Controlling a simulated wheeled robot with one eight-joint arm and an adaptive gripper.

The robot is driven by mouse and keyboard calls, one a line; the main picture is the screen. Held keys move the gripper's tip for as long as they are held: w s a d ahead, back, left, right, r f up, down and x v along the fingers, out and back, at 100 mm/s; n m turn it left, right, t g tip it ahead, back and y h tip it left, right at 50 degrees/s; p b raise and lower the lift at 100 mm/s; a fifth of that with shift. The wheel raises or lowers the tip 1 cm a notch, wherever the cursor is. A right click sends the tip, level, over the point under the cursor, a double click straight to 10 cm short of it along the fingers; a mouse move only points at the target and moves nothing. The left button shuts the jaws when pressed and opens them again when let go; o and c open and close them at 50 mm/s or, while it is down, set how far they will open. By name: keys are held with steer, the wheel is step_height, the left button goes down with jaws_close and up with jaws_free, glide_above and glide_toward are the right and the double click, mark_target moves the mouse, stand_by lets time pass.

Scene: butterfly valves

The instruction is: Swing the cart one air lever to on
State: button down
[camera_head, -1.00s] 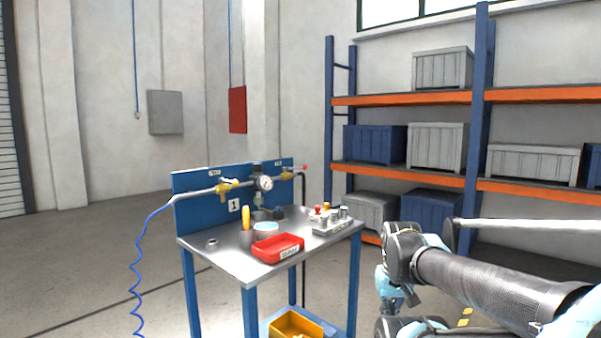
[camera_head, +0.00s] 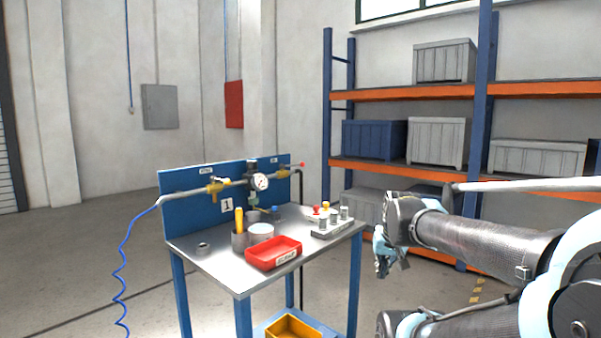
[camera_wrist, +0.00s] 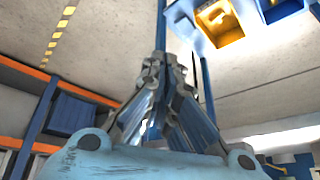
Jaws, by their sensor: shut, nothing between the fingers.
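Cart one is a steel-topped blue cart (camera_head: 215,262), with a number 1 plate (camera_head: 227,205) on its blue back panel (camera_head: 185,222). A pipe runs along the panel with a brass valve (camera_head: 214,188) at left, a round gauge (camera_head: 260,182) in the middle and another brass valve (camera_head: 282,174) at right. A red-tipped lever (camera_head: 302,165) sticks out at the right end. The small panel labels are too small to read. My gripper (camera_head: 381,268) hangs right of the cart, apart from it. In the wrist view my gripper (camera_wrist: 165,62) is shut and empty.
On the cart top stand a red bin (camera_head: 273,253), a cup with a yellow handle (camera_head: 239,238), a white-topped tin (camera_head: 260,232) and a block of fittings (camera_head: 335,226). A yellow bin (camera_head: 293,327) sits below. Shelving (camera_head: 400,168) with crates stands behind my arm.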

steer(key=w+a+r+m+t+y, duration=0.3)
steer(key=w+a+r+m, duration=0.45)
steer(key=w+m, duration=0.3)
steer(key=w+a+r+m+t+y, duration=0.2)
steer(key=w+a+r+m, duration=0.4)
steer(key=w+r+m, duration=0.4)
steer(key=w+a+r+m+t+y, duration=0.3)
steer(key=w+a+r+m, duration=0.4)
steer(key=w, duration=0.4)
steer(key=w+a+f, duration=0.1)
steer(key=w+a, duration=0.2)
steer(key=w, duration=0.2)
steer(key=w+a+f+m, duration=0.1)
steer(key=w+a+f, duration=0.1)
steer(key=w, duration=0.4)
steer(key=shift+a, duration=0.5)
steer(key=shift+f, duration=0.1)
steer(key=shift+w, duration=0.1)
